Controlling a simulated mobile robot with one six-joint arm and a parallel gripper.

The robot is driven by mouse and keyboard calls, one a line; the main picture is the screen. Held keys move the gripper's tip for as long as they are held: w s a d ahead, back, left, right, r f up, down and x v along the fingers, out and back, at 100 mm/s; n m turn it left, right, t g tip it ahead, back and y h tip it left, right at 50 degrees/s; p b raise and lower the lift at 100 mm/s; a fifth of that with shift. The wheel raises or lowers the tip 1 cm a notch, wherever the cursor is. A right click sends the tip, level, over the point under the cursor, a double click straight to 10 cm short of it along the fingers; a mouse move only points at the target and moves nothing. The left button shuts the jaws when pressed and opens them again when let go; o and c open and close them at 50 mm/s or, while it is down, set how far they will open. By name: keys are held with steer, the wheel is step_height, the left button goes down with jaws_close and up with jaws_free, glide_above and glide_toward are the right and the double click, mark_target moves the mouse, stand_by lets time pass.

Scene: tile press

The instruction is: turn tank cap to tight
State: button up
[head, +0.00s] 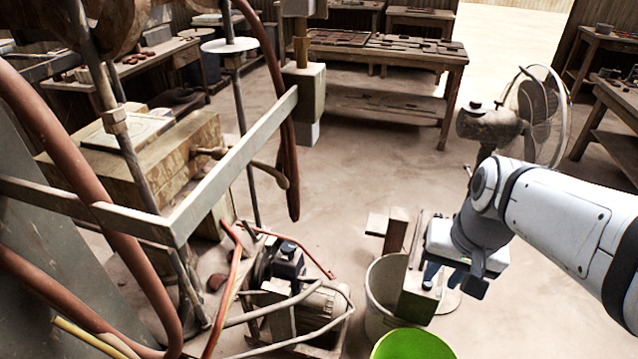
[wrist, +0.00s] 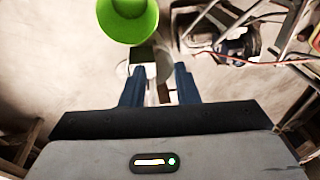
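I cannot pick out the tank cap for certain. A small dark round knob (head: 288,248) tops the dark block of the motor and pump unit (head: 315,305), which stands on the floor in the head view. That unit also shows at the upper right of the wrist view (wrist: 232,42).
A pale bucket (head: 383,300) and a bright green bucket (head: 412,345) stand near my gripper. Hoses and a metal frame (head: 235,160) crowd the left. A fan (head: 540,115) stands behind my arm. Open floor lies beyond.

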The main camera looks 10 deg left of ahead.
mark_target(288, 246)
steer(key=o, duration=0.9)
steer(key=w+a+f+m+g+y+b, duration=0.1)
steer(key=w+a+f+m+y+b, duration=0.1)
steer(key=w, duration=0.5)
steer(key=w+a+f+m+g+y+b, duration=0.1)
steer(key=w+a+f+m+y+b, duration=0.1)
steer(key=w+a+f+b, duration=0.2)
steer(key=w+a+f, duration=0.2)
steer(key=w+a, duration=0.1)
steer(key=a, duration=0.1)
steer(key=shift+w+g+y, duration=0.15)
steer(key=shift+g+y, duration=0.15)
steer(key=w+a+f+m+g+y+b, duration=0.1)
steer(key=w+a+f+m+y+b, duration=0.3)
steer(key=w+a+f, duration=0.6)
steer(key=w+a+f+m+g+y+b, duration=0.1)
steer(key=w+a+f+m+y+b, duration=0.35)
steer(key=f, duration=0.85)
steer(key=w+a+f+m+y+b, duration=0.25)
steer(key=w+a+f+b, duration=0.5)
steer(key=f, duration=0.45)
steer(key=shift+n+y, duration=0.3)
steer(key=shift+y, duration=0.1)
steer(key=a, duration=0.6)
steer(key=shift+s+a+r+b, duration=0.15)
steer(key=shift+s+a+b, duration=0.05)
steer(key=shift+s+b, duration=0.15)
steer(key=shift+c, duration=0.2)
steer(key=c, duration=0.9)
